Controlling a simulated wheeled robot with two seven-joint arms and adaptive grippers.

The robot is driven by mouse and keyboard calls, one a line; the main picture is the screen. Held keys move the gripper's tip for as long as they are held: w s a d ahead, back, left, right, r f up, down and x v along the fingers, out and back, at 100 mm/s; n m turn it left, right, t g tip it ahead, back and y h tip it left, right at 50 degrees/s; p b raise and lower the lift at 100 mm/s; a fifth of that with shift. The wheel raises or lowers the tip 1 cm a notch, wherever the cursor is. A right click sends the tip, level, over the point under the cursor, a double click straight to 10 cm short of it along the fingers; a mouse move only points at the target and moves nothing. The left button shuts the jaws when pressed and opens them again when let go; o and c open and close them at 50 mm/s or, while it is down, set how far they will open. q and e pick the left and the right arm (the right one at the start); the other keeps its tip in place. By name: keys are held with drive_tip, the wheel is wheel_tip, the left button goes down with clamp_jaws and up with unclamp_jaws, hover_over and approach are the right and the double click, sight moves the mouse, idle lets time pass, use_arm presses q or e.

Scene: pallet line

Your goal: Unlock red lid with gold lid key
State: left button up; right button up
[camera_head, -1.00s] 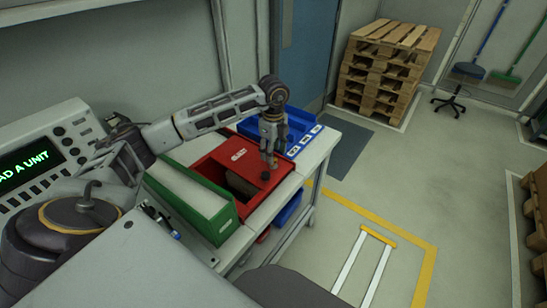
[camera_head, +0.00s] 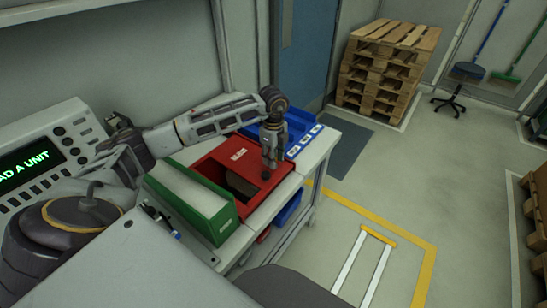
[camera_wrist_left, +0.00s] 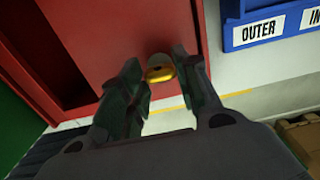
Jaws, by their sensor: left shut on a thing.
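The red box with its red lid (camera_head: 228,158) sits on the workbench between a green bin and a blue tray. A dark opening shows in its top. The red surface (camera_wrist_left: 100,20) also fills the upper left of the left wrist view. The gold lid key (camera_wrist_left: 160,72) shows between the fingertips at the red box's edge. My left gripper (camera_head: 270,164) points down over the right part of the red lid, beside a small dark round spot. In the left wrist view my left gripper (camera_wrist_left: 163,84) is shut on the key. Whether the key sits in a lock is hidden. My right gripper is not in view.
The green bin (camera_head: 222,225) stands in front of the red box. The blue tray (camera_head: 299,130) with white labels is behind it. A console with a green-lit screen (camera_head: 30,163) is at the left. Stacked pallets (camera_head: 385,70) stand beyond open floor at the right.

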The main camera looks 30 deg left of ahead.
use_arm(q)
drive_tip(key=shift+c, duration=0.7)
